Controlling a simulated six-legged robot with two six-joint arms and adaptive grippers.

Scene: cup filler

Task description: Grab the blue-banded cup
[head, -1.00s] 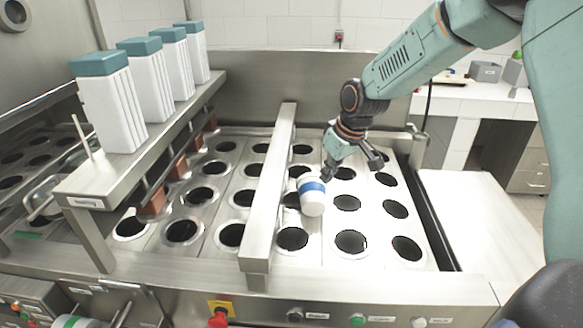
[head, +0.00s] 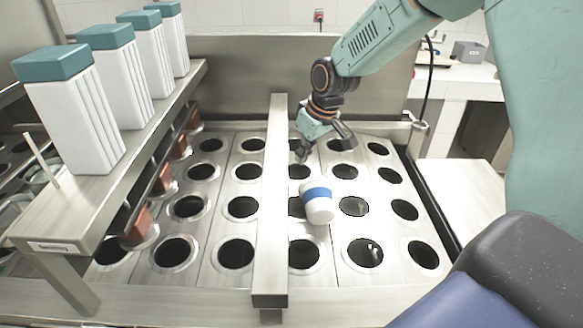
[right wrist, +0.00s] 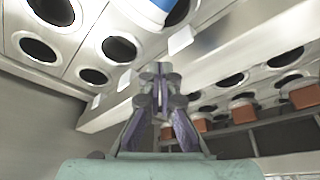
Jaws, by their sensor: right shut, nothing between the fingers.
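The blue-banded cup (head: 319,211) is white with a blue band around it. In the head view it is on the steel hole plate just right of the long rail, tilted in the picture and partly covering a hole. I cannot tell whether it sits in that hole. My right gripper (head: 303,155) is behind the cup and a little to its left, apart from it, shut and empty. In the right wrist view the shut fingers (right wrist: 162,80) point up the picture, and part of the cup's blue band (right wrist: 160,4) shows at the top edge. My left gripper is not in view.
The steel rail (head: 270,220) runs front to back close to the cup's left. Rows of round holes surround the cup. Several white dispensers with teal lids (head: 80,110) stand on a shelf at left. A white-topped side table (head: 465,190) is at right.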

